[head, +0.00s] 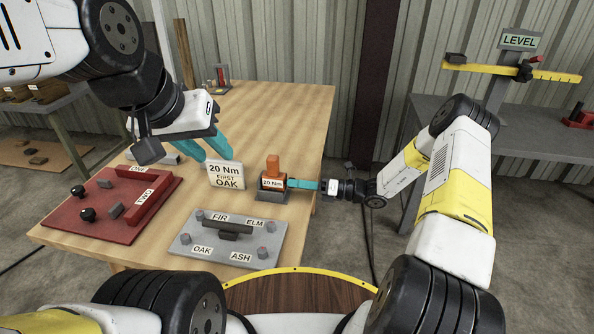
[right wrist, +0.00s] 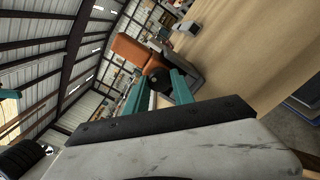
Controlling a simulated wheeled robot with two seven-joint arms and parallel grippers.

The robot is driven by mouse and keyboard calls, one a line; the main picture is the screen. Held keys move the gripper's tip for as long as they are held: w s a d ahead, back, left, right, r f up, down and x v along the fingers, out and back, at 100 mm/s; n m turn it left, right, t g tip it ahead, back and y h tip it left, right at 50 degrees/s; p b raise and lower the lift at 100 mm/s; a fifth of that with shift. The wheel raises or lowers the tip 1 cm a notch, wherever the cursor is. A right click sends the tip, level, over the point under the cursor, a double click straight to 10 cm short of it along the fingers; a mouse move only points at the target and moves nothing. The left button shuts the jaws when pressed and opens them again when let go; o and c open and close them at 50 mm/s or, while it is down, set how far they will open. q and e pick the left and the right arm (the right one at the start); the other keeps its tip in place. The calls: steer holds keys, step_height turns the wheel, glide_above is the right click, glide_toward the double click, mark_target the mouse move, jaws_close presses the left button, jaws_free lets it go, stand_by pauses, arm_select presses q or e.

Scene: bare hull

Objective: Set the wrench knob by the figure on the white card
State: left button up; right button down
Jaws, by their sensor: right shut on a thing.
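The white card (head: 225,172) stands on the wooden table and reads "20 Nm FIRST OAK". The orange wrench (head: 273,165) stands in a dark holder to the card's right, with a label (head: 272,184) reading "20 Nm". My right gripper (head: 292,183) is shut on the wrench knob at the wrench's right side, which the fingers mostly hide in the head view. The right wrist view shows the dark round knob (right wrist: 158,79) between the teal fingers, with the orange wrench body (right wrist: 131,48) beyond. My left gripper (head: 212,152) is open and empty, its tips near the card's top edge.
A grey plate (head: 187,241) with bolts labelled FIR, ELM, OAK and ASH lies at the table's front. A red tray (head: 75,224) marked ONE and TWO, with black knobs, is at the left. The table's far part is mostly clear. A LEVEL stand (head: 518,41) is at the right.

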stand_by(0.3)
steer(key=c, duration=1.1)
jaws_free()
steer(key=shift+o, duration=0.2)
steer(key=s+d, duration=0.1)
steer(key=d, duration=0.6)
steer(key=shift+s+d, duration=0.25)
steer(key=shift+d, duration=0.1)
